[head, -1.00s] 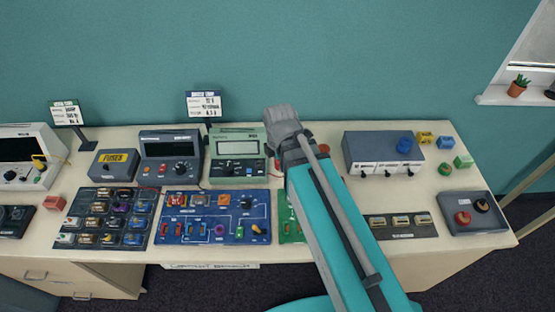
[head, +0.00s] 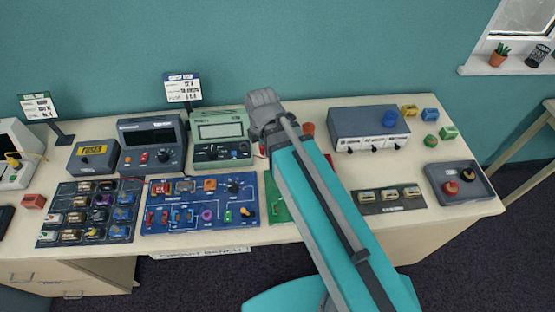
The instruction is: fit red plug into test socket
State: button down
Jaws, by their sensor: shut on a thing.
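My arm reaches from the lower right over the bench, and its grey wrist end stands just right of the green meter (head: 221,132). My gripper (head: 263,148) is below the wrist, mostly hidden by my arm. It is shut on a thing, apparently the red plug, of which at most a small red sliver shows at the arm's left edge. I cannot make out the test socket for sure. A green board (head: 277,208) lies partly behind my arm, and a blue circuit board (head: 170,232) with coloured parts lies left of it.
A grey box (head: 352,123) with a blue knob stands right of my arm, with small coloured blocks beside it. A dark tray (head: 447,196) holds red and dark round pieces. A fuse tray (head: 52,217), fuse box (head: 80,160) and dark meter (head: 130,163) stand left.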

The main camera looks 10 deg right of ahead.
jog(key=shift+f+b, duration=1.4)
jog(key=shift+f, duration=0.5)
jog(key=shift+a, duration=0.15)
